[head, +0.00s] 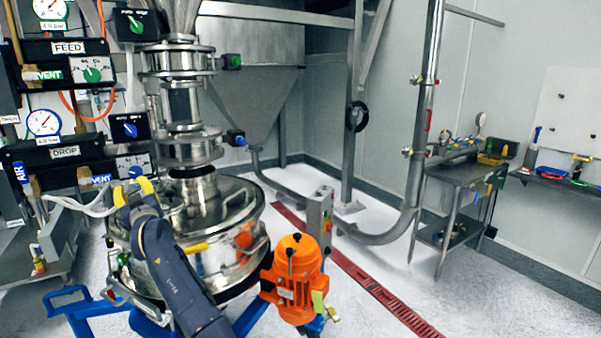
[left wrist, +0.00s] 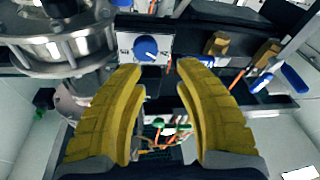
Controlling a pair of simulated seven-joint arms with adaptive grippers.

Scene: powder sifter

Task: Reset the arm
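My left gripper (head: 132,188) is in front of the powder sifter (head: 205,205), near the lower panel labelled DROP (head: 65,152). Its yellow fingers also show in the left wrist view (left wrist: 160,82), spread apart with nothing between them. The fingers look apart from the knob. My left arm runs from the bottom of the head view up to the gripper. My right gripper is in neither view.
The FEED panel (head: 68,47) with a green knob (head: 92,74) sits above. An orange motor (head: 294,280) stands at the sifter's right. Hoses hang by the panels at the left. A steel side table (head: 455,172) stands at the right. The floor between is open, crossed by a red drain grate (head: 375,288).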

